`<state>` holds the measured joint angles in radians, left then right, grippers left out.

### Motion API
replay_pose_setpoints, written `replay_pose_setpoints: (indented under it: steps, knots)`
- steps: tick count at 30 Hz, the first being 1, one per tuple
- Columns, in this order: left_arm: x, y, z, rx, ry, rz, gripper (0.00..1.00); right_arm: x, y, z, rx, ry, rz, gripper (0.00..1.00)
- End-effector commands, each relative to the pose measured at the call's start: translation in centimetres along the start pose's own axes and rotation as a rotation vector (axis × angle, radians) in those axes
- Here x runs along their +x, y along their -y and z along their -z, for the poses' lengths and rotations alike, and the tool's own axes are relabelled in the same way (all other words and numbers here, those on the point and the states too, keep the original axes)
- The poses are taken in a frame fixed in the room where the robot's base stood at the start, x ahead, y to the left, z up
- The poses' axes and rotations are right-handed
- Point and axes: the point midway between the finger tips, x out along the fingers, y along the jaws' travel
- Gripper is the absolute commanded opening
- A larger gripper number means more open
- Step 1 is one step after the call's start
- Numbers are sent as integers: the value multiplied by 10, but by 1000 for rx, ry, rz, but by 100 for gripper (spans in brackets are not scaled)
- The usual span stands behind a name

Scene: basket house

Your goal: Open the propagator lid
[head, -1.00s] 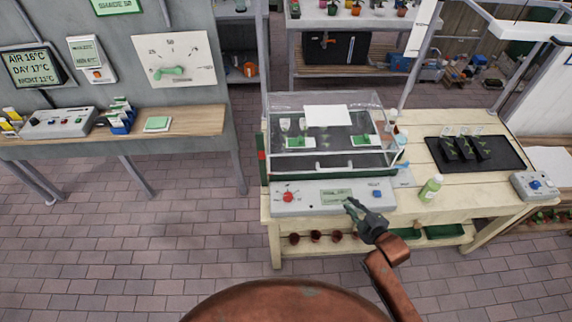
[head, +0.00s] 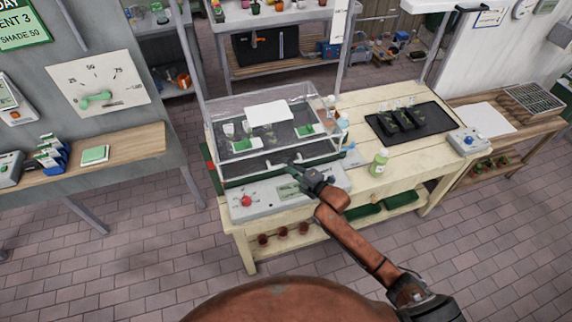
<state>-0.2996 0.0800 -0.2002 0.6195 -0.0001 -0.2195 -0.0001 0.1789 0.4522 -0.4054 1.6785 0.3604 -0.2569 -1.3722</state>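The propagator (head: 212,181) stands on the wooden bench, with a dark green base. Its clear lid (head: 222,109) sits over the base and looks down, with small pots and labels visible through it. My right gripper (head: 295,170) is at the lid's lower front edge, above the control panel; I cannot tell whether it touches the lid. Its fingers are small and overlap the front edge, so their opening is unclear. The gripper and wrist cover part of the front edge and panel. My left gripper is not in view.
The grey control panel (head: 262,202) with a red knob lies in front of the propagator. A green bottle (head: 379,163), a black seedling tray (head: 425,137) and a control box (head: 467,141) stand to the right. Bare bench top lies between bottle and tray.

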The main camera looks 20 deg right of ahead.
Motion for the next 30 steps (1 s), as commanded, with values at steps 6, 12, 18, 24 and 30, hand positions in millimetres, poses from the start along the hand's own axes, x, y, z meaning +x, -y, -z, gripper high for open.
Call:
replay_pose_setpoints:
  steps: [6,12,18,24,30]
  knots:
    - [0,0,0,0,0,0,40,8,0,0,-1,0,0,17]
    - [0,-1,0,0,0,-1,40,8,0,0,-1,0,1,15]
    - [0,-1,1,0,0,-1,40,8,0,0,0,0,1,1]
    - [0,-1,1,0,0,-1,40,7,0,0,0,0,1,0]
    - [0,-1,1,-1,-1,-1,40,7,0,0,0,0,1,0]
